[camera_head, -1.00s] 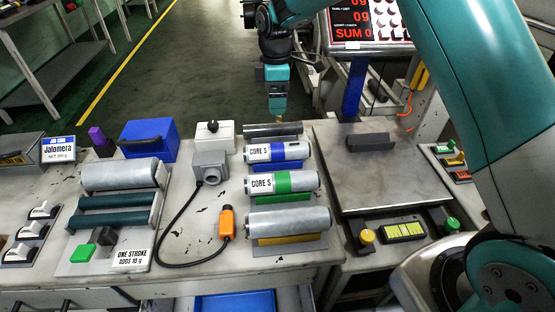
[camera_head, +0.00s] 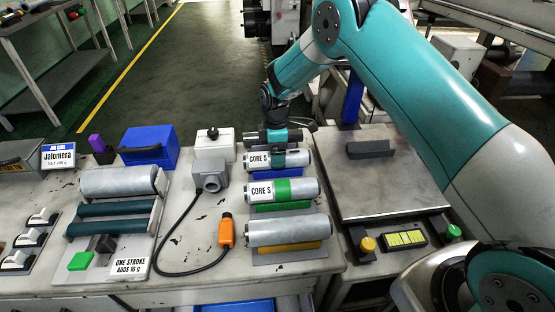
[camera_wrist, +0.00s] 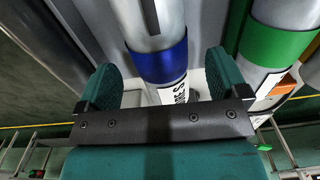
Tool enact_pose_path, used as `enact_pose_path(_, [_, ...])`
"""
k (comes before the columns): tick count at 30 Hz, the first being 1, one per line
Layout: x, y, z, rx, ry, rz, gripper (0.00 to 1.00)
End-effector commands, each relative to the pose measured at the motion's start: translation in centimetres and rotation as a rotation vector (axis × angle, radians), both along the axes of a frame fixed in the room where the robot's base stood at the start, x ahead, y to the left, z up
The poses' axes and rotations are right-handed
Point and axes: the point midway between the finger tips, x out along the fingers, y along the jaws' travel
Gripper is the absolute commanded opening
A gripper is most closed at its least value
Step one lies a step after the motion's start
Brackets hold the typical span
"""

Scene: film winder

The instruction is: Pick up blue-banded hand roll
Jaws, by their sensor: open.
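The blue-banded hand roll (camera_head: 299,157) is a silver cylinder with a white "CORE S" label, lying in the back part of the row of rolls. My gripper (camera_head: 278,156) is over its middle, and a teal finger hides most of the blue band in the head view. In the wrist view the blue-banded roll (camera_wrist: 158,62) runs between the two teal fingers of my open gripper (camera_wrist: 163,82). Whether the fingers touch it I cannot tell. The green-banded roll (camera_head: 283,190) lies just in front, and in the wrist view (camera_wrist: 275,45) it is close beside the right finger.
A plain silver roll (camera_head: 288,230) lies at the front of the row. A flat metal plate (camera_head: 385,195) is to the right. A grey socket box (camera_head: 209,176) with a cable and an orange plug (camera_head: 226,232) is to the left. A blue box (camera_head: 150,148) stands further left.

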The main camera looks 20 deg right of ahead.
Motion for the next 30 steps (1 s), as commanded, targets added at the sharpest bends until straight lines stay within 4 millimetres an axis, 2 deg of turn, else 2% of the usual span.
enact_pose_path(3, [0.0, 0.0, -1.9, -0.001, 0.002, 0.000, 0.92])
enact_pose_path(6, [0.0, 0.0, -2.7, 0.000, 0.000, 0.000, 0.92])
enact_pose_path(13, [0.0, 0.0, -2.9, 0.001, -0.001, 0.000, 0.92])
enact_pose_path(14, [0.0, 0.0, -2.9, 0.000, -0.001, 0.000, 0.90])
enact_pose_path(21, [0.0, 0.0, -2.8, 0.000, -0.001, 0.000, 0.35])
enact_pose_path(22, [0.0, 0.0, -2.8, 0.000, -0.001, 0.000, 0.32])
enact_pose_path(30, [0.0, 0.0, -2.6, 0.001, -0.001, 0.000, 0.32])
